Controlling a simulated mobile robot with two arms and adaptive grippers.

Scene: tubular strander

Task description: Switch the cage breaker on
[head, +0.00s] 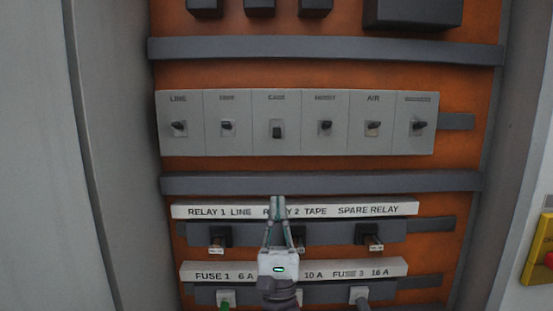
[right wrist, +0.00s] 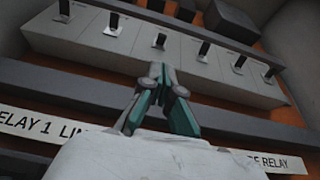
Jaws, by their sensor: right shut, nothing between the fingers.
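A grey breaker row (head: 297,147) runs across the orange panel in the head view. The cage breaker (head: 277,131), third from the left, has a blurred label, and its dark lever points down, lower than the levers beside it. In the right wrist view the cage breaker (right wrist: 160,40) is just beyond my fingertips. My right gripper (head: 277,202) is shut and empty, pointing up below the cage breaker and apart from it; it also shows in the right wrist view (right wrist: 158,72). My left gripper is not in view.
A grey duct (head: 370,182) crosses between the breakers and the relay label strip (head: 345,210). Relays and a fuse strip (head: 225,275) lie lower, partly hidden by my right gripper. Cabinet walls stand at both sides. A yellow box with a red button (head: 543,248) is at right.

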